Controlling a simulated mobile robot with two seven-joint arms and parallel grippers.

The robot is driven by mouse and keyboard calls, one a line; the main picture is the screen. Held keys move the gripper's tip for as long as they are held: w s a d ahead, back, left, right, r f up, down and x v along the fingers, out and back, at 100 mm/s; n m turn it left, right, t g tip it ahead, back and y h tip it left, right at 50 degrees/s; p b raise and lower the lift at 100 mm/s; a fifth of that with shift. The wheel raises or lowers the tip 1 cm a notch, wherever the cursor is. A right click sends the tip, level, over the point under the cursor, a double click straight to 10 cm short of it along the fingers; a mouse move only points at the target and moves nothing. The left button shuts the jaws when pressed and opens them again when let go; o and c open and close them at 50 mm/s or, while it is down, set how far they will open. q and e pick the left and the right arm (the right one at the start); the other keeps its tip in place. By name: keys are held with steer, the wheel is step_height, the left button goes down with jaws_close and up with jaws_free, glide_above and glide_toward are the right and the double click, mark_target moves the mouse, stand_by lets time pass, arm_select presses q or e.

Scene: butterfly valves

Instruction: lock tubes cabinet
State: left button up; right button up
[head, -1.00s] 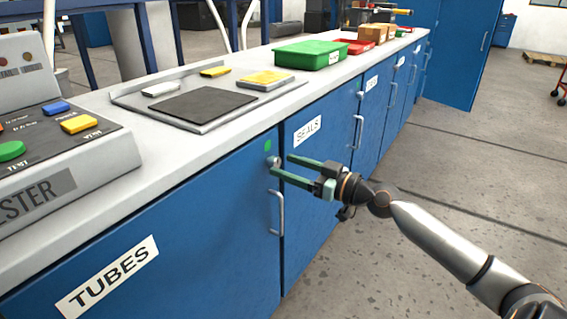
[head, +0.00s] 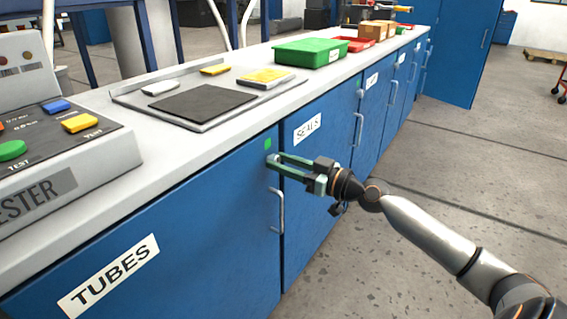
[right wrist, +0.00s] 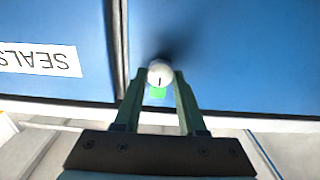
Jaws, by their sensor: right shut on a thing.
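The tubes cabinet (head: 190,225) is a blue door with a white TUBES label and a silver bar handle (head: 277,212) near its right edge. The door sits flush with the front. A small round silver lock knob (right wrist: 160,72) with a dark slot mark is at the door's upper corner, beside a green square (head: 267,143). My right gripper (head: 273,161) is at the knob, its green fingertips shut on it from both sides. In the head view the fingertips mostly hide the knob. My left gripper is out of view.
The SEALS door (head: 315,190) adjoins on the right. The grey countertop (head: 90,185) overhangs above, holding a tester box (head: 60,150), a plate with blocks and a green bin (head: 310,54). The floor (head: 420,180) to the right is clear.

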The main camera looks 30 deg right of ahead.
jaws_close()
steer(key=m, duration=0.4)
steer(key=shift+p, duration=0.35)
steer(key=m+p, duration=0.1)
steer(key=m, duration=0.1)
steer(key=shift+m, duration=0.3)
steer(key=m+p, duration=0.2)
steer(key=m, duration=0.3)
steer(key=shift+w+d+r+m, duration=0.1)
steer(key=shift+m, duration=0.2)
arm_select(q)
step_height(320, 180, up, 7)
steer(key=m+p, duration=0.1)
steer(key=p, duration=0.2)
arm_select(e)
steer(key=m, duration=0.5)
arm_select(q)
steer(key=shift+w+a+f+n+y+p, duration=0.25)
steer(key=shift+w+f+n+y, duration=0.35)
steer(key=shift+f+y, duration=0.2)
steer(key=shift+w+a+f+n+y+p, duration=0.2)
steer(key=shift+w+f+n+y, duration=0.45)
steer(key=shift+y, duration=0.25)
arm_select(e)
steer(key=shift+f+m, duration=0.25)
steer(key=shift+m, duration=0.25)
